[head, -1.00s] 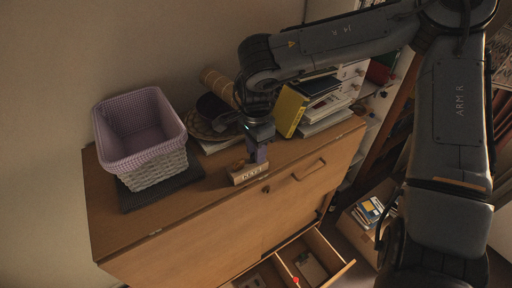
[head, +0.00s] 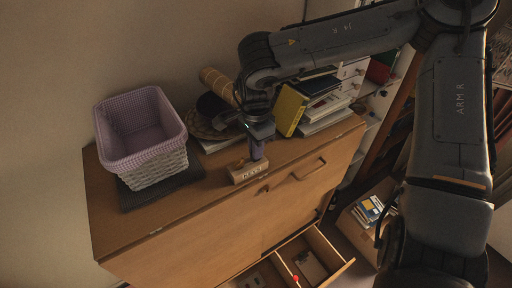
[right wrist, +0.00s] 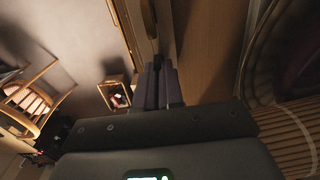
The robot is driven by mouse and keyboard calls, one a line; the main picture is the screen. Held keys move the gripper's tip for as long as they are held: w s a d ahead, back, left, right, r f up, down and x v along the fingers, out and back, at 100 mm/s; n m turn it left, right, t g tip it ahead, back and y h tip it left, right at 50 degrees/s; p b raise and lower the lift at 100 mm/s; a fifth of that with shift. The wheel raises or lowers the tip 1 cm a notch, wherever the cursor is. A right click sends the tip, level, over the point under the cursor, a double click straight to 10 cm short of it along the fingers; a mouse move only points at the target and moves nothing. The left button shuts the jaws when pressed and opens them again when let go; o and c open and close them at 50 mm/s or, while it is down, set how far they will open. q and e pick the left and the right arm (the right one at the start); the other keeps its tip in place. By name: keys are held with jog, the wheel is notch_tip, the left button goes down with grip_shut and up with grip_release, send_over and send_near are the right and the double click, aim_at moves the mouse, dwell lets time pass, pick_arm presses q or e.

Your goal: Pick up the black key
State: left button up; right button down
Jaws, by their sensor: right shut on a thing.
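My right gripper (head: 258,152) is over the bureau top near its front edge, just behind a wooden name block with pale lettering (head: 247,174). In the right wrist view, its two fingers (right wrist: 159,84) are close together, pointing away from the camera. A small dark piece (right wrist: 158,60) shows at the fingertips, and I take it to be the black key. The gripper is shut on it. Its shape is mostly hidden by the fingers and the dim light. I cannot tell whether it still touches the bureau top. My left gripper is not in view.
A lilac-lined basket (head: 165,164) stands on a dark mat at the left of the bureau top (head: 140,222). A yellow book (head: 289,110) and stacked books are behind on the right. A drawer (head: 335,270) stands open below. A box of books (head: 368,211) is at right.

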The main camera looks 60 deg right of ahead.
jog(key=shift+r+p, duration=1.35)
jog(key=shift+r, duration=0.25)
jog(key=shift+r+p, duration=1.25)
jog(key=shift+r, duration=0.05)
